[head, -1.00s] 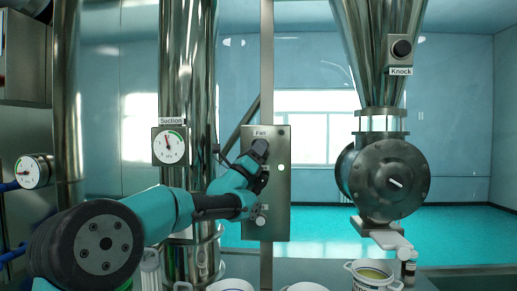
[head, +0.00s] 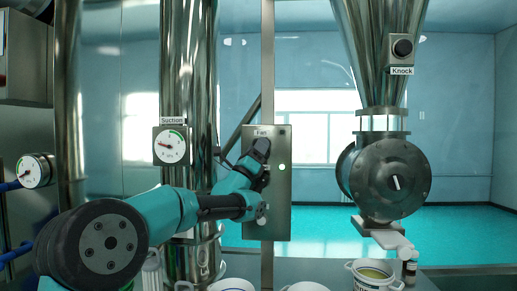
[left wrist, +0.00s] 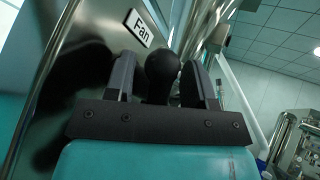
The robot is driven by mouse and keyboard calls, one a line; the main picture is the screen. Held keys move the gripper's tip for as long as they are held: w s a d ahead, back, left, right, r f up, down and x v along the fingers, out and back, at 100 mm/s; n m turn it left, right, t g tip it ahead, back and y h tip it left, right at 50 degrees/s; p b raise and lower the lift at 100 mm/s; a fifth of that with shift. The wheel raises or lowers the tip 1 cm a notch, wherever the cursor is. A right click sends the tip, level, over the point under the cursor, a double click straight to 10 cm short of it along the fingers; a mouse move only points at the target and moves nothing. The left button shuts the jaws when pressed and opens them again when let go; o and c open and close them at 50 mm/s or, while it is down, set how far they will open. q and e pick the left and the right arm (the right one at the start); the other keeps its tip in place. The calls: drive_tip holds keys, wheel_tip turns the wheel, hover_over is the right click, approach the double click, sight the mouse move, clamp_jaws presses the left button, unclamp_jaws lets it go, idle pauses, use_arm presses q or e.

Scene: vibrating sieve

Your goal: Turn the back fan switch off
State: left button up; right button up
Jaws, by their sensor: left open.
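The steel Fan panel (head: 279,208) stands upright in the middle of the head view, with a small lit green light (head: 281,167) on its right side. My left gripper (head: 259,153) is at the panel's upper left part, just below the Fan label (head: 263,133). In the left wrist view, a black round knob (left wrist: 162,66) sits between the two open fingers, below and right of the Fan label (left wrist: 139,27). I cannot tell whether the fingers touch it. In the head view my gripper and arm hide much of the panel's left side. My right gripper is not in view.
The Suction gauge (head: 171,146) is on the pipe left of the panel. A round steel valve (head: 390,184) hangs at the right under a funnel with a Knock button (head: 402,48). A white tub (head: 374,275) and other containers stand along the bottom.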

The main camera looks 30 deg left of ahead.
use_arm(q)
drive_tip(key=v, duration=1.7)
drive_tip(key=shift+s+f, duration=0.1)
